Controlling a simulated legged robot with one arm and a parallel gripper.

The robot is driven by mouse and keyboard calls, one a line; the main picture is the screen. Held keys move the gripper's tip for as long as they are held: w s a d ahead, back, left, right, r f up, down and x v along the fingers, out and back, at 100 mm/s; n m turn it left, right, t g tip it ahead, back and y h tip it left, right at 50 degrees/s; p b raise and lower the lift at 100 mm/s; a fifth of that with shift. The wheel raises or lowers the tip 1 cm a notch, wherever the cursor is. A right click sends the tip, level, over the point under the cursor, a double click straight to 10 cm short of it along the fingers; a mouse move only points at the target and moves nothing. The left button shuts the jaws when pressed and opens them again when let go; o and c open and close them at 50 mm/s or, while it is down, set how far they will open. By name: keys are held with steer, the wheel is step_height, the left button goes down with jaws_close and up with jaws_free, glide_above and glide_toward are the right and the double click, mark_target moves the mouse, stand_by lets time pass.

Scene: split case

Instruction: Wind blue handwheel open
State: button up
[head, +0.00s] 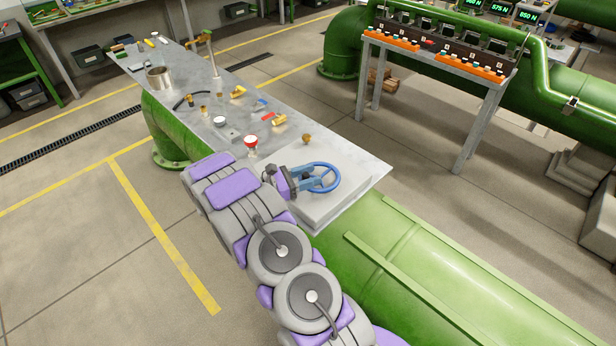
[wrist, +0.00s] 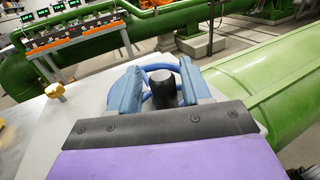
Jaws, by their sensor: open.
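The blue handwheel (head: 338,180) sits on a pale raised block at the near right end of the grey bench. My gripper (head: 310,178) reaches it from the left, with its blue-grey fingers at the near side of the wheel. In the wrist view the fingers (wrist: 160,88) are spread apart. Between them show part of the blue wheel rim (wrist: 161,67) and a dark upright stub (wrist: 163,90). Whether either finger touches the rim cannot be told. The near part of the wheel is hidden by my gripper.
The bench (head: 362,172) carries a red-and-white funnel-like piece (head: 251,142), a brass knob (head: 306,139), a metal cup (head: 159,77) and several small fittings. A large green pipe (head: 440,265) runs along the front right. A table with orange blocks (head: 470,69) stands behind. Open floor lies left.

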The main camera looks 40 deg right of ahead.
steer(key=shift+a+r, duration=0.15)
steer(key=shift+a, duration=0.8)
steer(key=shift+c, duration=1.3)
steer(key=shift+d, duration=0.4)
jaws_close()
